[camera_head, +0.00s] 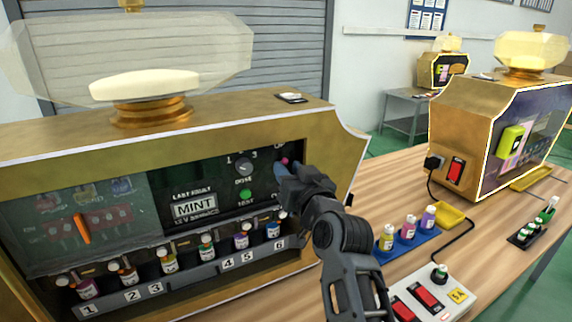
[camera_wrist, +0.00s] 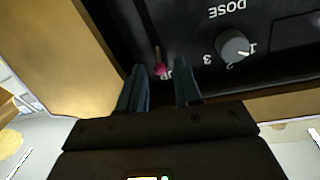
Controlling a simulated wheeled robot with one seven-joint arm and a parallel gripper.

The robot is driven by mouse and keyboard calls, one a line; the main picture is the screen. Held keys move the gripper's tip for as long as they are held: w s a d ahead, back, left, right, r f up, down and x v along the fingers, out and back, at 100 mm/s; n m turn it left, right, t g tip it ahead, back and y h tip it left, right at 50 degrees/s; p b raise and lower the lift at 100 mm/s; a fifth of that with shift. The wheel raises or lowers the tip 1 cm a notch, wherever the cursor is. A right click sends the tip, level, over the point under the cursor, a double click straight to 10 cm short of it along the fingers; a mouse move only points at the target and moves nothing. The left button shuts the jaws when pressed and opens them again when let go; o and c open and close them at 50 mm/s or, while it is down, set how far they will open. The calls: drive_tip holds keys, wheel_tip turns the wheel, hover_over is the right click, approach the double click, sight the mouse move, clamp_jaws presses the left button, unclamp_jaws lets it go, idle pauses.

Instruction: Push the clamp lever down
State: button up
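The clamp lever is a thin rod with a pink ball knob (camera_head: 284,161) at the upper right of the gold machine's dark front panel. In the wrist view, which shows the panel upside down, the pink knob (camera_wrist: 160,69) appears between my fingertips. My gripper (camera_head: 282,176) is at the panel, just below the knob in the head view. The wrist view shows the two fingers of my gripper (camera_wrist: 160,82) apart, with a gap around the knob. I cannot tell whether a finger touches the lever. The gripper hides part of the panel below the knob.
A dose dial (camera_head: 243,163) and green button (camera_head: 246,195) sit left of my gripper. Several small bottles stand in numbered slots (camera_head: 190,280) below. A blue bottle tray (camera_head: 405,246) and grey switch box (camera_head: 432,294) are on the wooden table to the right.

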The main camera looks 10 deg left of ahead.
drive_tip(key=shift+x, duration=1.15)
drive_tip(key=shift+c, duration=0.3)
clamp_jaws()
